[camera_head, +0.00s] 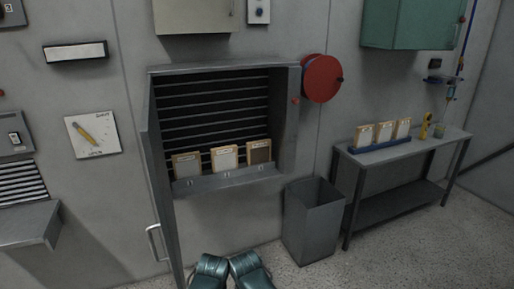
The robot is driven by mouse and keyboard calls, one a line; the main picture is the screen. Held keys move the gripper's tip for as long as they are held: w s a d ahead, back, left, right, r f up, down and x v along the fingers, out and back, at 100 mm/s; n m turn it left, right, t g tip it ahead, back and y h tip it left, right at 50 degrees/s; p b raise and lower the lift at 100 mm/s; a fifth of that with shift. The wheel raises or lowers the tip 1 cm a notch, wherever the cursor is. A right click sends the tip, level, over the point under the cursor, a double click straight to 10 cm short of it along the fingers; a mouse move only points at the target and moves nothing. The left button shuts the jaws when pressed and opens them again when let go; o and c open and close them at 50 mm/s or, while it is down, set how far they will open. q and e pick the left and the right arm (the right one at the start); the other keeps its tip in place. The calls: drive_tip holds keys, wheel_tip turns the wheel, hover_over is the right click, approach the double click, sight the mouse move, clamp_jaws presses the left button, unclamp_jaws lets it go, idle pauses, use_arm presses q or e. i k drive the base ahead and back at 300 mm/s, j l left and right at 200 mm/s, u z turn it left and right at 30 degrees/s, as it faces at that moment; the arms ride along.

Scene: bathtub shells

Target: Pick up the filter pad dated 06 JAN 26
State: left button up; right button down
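Three framed filter pads stand in a row on the lower ledge of an open wall cabinet (231,182). The left pad (187,166) is tan, the middle pad (225,158) is whitish, and the right pad (259,152) is dark grey-brown. Three more pale pads, left (364,136), middle (385,132) and right (403,128), stand upright in a blue rack (380,145) on a side bench. Labels on the top edges are too small to read, so I cannot tell which is dated 06 JAN 26. Two teal parts of mine show at the bottom edge; no gripper fingers are visible.
The cabinet door (161,190) stands open at the left. A grey bin (312,220) stands between cabinet and bench (440,140). A red reel (321,78) juts from the wall. A yellow object (425,126) stands on the bench. A grey shelf (27,225) projects at left.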

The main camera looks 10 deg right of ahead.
sight(258, 152)
drive_tip(key=i+l+u, duration=0.35)
drive_tip(key=i+l, duration=1.05)
